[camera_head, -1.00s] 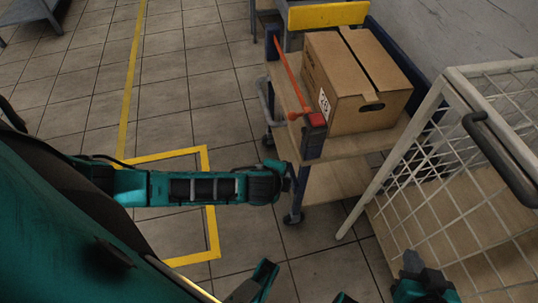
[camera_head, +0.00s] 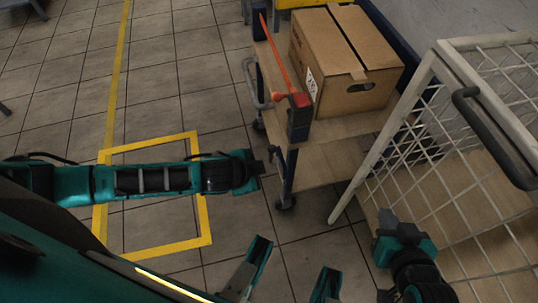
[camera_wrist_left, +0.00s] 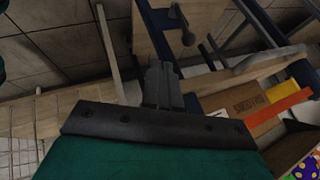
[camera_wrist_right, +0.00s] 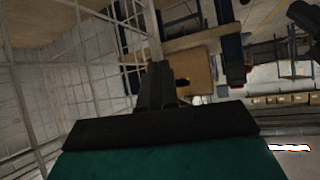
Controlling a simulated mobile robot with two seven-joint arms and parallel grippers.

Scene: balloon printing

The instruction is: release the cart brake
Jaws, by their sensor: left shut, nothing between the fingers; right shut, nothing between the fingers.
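The cart (camera_head: 340,128) has wooden decks and dark blue posts. A long orange-red bar (camera_head: 277,55) runs along its near side and ends at a red block (camera_head: 300,100) on the dark corner post; I cannot tell which part is the brake. My left gripper (camera_head: 260,168) is shut and empty, left of the cart's lower post and below deck height, apart from the bar. In the left wrist view its shut fingers (camera_wrist_left: 163,85) face the cart frame; an orange strip (camera_wrist_left: 268,112) shows at right. My right gripper (camera_head: 384,218) is shut and empty beside the mesh cage; its fingers show in the right wrist view (camera_wrist_right: 158,85).
A cardboard box (camera_head: 345,65) stands on the cart's upper deck. A white mesh cage (camera_head: 440,130) with a dark handle (camera_head: 495,135) stands close at right. Yellow floor tape (camera_head: 150,248) marks the tiles at left, where the floor is open.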

